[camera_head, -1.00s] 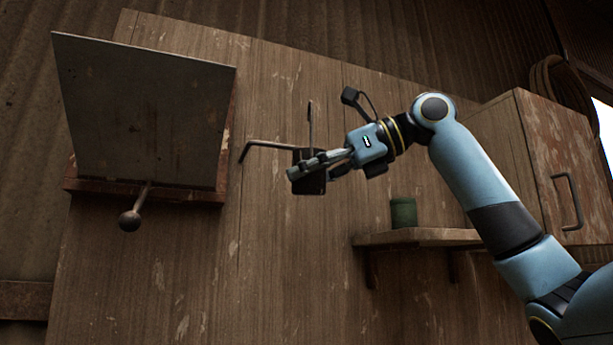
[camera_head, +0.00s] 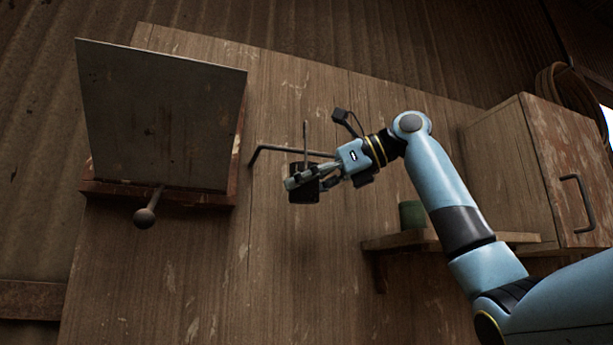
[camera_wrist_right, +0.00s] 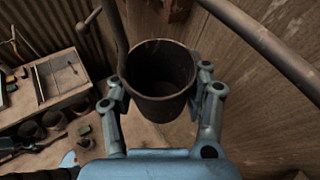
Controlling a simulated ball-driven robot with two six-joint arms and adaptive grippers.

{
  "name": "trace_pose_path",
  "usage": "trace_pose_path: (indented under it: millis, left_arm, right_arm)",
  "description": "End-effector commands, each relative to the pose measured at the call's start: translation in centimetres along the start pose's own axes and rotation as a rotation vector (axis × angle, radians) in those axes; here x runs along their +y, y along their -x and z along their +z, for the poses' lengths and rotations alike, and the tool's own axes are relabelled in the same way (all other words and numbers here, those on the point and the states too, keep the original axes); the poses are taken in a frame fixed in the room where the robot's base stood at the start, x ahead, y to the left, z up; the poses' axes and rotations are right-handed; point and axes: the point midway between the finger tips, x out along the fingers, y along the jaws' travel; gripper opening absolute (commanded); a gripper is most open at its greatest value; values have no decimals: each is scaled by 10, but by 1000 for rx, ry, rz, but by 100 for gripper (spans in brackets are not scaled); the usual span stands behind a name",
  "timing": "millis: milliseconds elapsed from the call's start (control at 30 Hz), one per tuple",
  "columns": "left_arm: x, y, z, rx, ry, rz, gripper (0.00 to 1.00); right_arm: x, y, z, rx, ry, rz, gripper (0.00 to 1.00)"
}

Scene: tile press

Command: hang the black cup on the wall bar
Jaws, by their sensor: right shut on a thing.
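The black cup (camera_head: 303,192) is held upright by my right gripper (camera_head: 299,184), in front of the wooden wall. In the right wrist view the cup (camera_wrist_right: 160,100) is seen from above, open and apparently empty, with a finger on each side. A tall thin dark handle (camera_head: 306,138) rises from the cup and reaches above the wall bar. The dark wall bar (camera_head: 282,149) has a bent left end and crosses just above the cup. It crosses the top right of the wrist view (camera_wrist_right: 262,42). Whether handle and bar touch cannot be told. My left gripper is out of view.
A large tilted plate (camera_head: 160,118) with a ball-ended lever (camera_head: 145,216) is at the left. A green cup (camera_head: 411,214) stands on a small shelf (camera_head: 393,242) behind my right arm. A wooden cabinet (camera_head: 565,170) is at the right. The wall below the cup is clear.

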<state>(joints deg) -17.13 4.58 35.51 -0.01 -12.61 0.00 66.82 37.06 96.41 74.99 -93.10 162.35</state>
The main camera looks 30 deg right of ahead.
Motion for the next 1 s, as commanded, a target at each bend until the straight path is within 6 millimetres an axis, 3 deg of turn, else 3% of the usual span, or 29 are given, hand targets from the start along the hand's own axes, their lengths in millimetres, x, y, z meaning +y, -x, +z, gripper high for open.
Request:
trace_pose_path:
  millis: [500, 700, 1000]
  left_arm:
    - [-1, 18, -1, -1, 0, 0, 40]
    - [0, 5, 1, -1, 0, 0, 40]
    - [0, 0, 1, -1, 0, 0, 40]
  right_arm:
    - [-37, -25, 2, 0, -1, 1, 13]
    - [-33, -31, -16, 2, 0, 0, 13]
    - [-32, -34, -24, 0, 1, 0, 13]
